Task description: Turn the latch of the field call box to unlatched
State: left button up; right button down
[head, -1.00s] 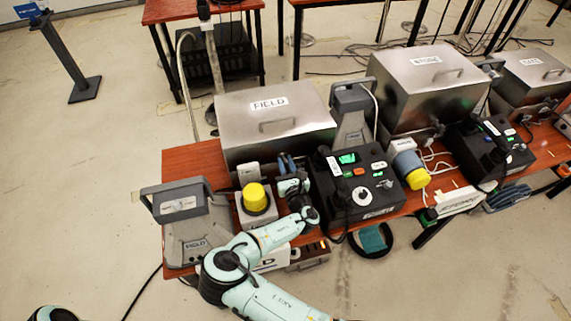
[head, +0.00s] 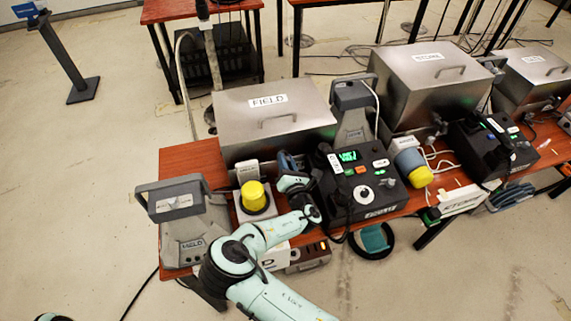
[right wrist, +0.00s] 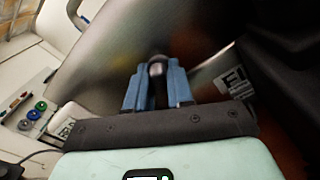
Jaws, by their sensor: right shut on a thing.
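The field call box (head: 235,122) is a brushed-metal case with a FIELD label and a lid handle, at the back of the wooden table. Its lid is down. My right gripper (head: 283,160) is at the box's front face, in the gap beside the black console. In the right wrist view, the blue fingers (right wrist: 157,85) are shut on a small dark, round-ended latch (right wrist: 156,70) against the metal. Most of the latch is hidden by the fingers, and I cannot tell its turn position. My left gripper is not in view.
A black console (head: 360,185) with a lit green display stands close right of my gripper. A yellow-topped button (head: 254,195) on a pale base is close left. A grey FIELD phone (head: 185,225) is at the table's left end. Another metal box (head: 425,90) stands farther right.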

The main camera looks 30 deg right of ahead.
jog(key=m+b, duration=0.1)
jog(key=m, duration=0.2)
jog(key=shift+f+m, duration=0.1)
jog(key=shift+m, duration=0.3)
jog(key=m+b, duration=0.1)
jog(key=m, duration=0.2)
jog(key=shift+f+m, duration=0.1)
jog(key=shift+m, duration=0.2)
jog(key=shift+m+b, duration=0.6)
jog(key=shift+m, duration=1.6)
jog(key=shift+f, duration=0.1)
jog(key=c, duration=1.1)
grip_release()
